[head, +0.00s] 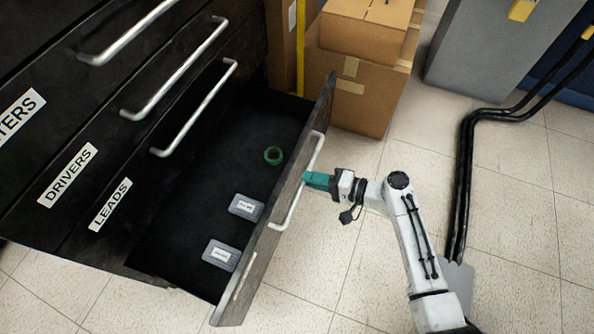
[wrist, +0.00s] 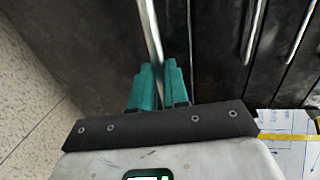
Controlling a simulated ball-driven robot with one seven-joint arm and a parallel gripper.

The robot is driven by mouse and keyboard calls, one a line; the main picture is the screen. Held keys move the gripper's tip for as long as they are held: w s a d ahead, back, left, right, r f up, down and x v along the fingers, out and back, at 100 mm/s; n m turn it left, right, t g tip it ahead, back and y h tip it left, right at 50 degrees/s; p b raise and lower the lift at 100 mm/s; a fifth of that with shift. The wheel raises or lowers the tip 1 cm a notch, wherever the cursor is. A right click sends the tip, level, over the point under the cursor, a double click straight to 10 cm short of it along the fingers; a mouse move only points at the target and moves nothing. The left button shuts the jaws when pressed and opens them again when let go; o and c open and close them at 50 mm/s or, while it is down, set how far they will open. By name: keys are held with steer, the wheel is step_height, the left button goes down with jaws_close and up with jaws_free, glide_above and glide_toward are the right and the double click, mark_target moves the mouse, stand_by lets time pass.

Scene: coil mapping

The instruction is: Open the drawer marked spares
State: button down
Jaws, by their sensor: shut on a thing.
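The bottom drawer (head: 272,243) of the dark cabinet stands pulled well out in the head view. A pale label on its front is too edge-on to read. My gripper (head: 306,180), with teal fingers, is at the middle of this drawer's silver bar handle (head: 289,212). In the wrist view the fingers (wrist: 159,68) are shut on the handle (wrist: 149,35), one on each side.
Shut drawers above are marked DRIVERS (head: 67,174) and LEADS (head: 110,204), with another partly read as "TERS". Cardboard boxes (head: 355,95) stand behind the open drawer. Black cables (head: 465,180) run along the tiled floor at right. Floor in front of the drawer is clear.

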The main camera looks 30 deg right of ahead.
steer(key=f+v, duration=0.1)
steer(key=v, duration=0.8)
steer(key=shift+s+d+f+p, duration=0.15)
steer(key=shift+s+f+p, duration=0.1)
steer(key=shift+f+p, duration=0.15)
steer(key=c, duration=1.1)
jaws_free()
steer(key=shift+w, duration=0.1)
steer(key=p+v, duration=0.2)
steer(key=v, duration=0.9)
